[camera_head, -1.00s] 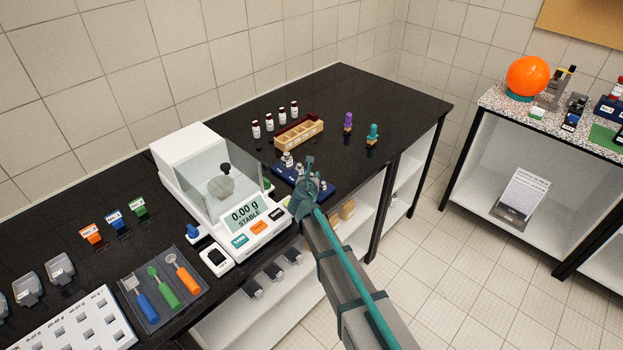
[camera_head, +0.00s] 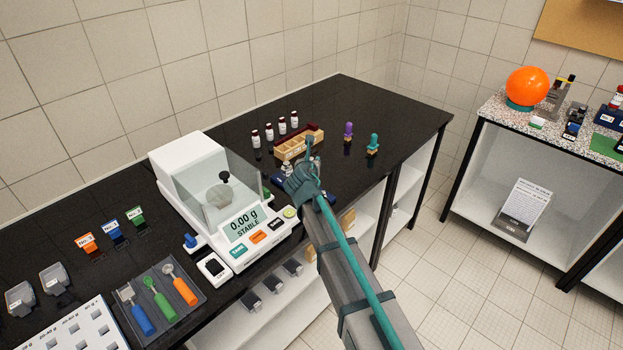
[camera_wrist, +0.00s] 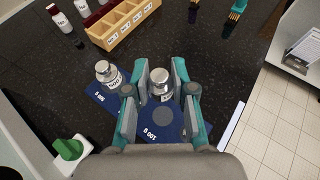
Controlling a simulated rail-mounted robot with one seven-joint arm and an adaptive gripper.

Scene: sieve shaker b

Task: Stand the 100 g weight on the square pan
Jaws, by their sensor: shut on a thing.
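My gripper (camera_wrist: 160,88) is shut on a small silver weight (camera_wrist: 161,78), held upright between the fingers. Below it, the blue tray (camera_wrist: 173,133) has a bare round spot beside a "100 g" marking. Another silver weight (camera_wrist: 105,72) stands on the tray to the left. In the head view my gripper (camera_head: 304,170) is over the tray and hides most of it and the held weight. The balance (camera_head: 237,215) stands to its left, reading 0.00 g STABLE. Its grey pan (camera_head: 219,197) shows through the glass and looks empty; its exact shape is unclear.
A wooden divided box (camera_head: 298,144) and several small bottles (camera_head: 268,135) stand behind my gripper. Purple (camera_head: 348,131) and teal (camera_head: 372,143) handled items are to the right. A green knob (camera_wrist: 69,149) is near the left. Glass panels surround the pan's sides.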

